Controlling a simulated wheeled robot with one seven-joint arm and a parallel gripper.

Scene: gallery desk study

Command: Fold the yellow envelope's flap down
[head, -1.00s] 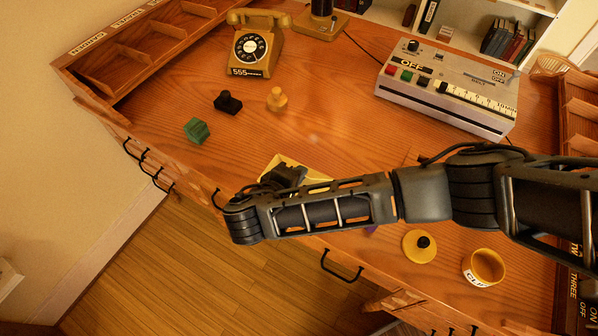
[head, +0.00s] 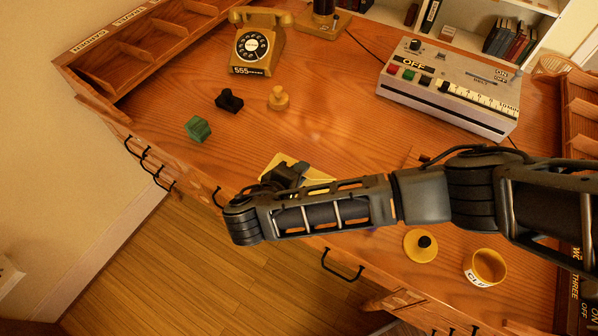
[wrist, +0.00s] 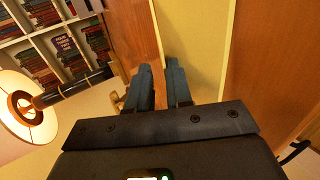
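The yellow envelope (head: 316,175) lies near the front edge of the desk in the head view, partly hidden behind my arm and gripper. In the wrist view the envelope (wrist: 203,45) is a pale yellow band running down from the top, with a lighter edge on its left. My gripper (wrist: 160,72) is at this edge, its two dark fingers a small gap apart. In the head view my gripper (head: 287,177) is over the envelope's left part. I cannot tell whether the fingers touch the flap, and the flap's angle is not clear.
A green block (head: 198,129), a black stamp (head: 229,100) and a yellow stamp (head: 278,98) stand behind and left. A telephone (head: 256,50) and a grey machine (head: 450,88) are at the back. A yellow disc (head: 420,247) and a cup (head: 486,266) are at front right.

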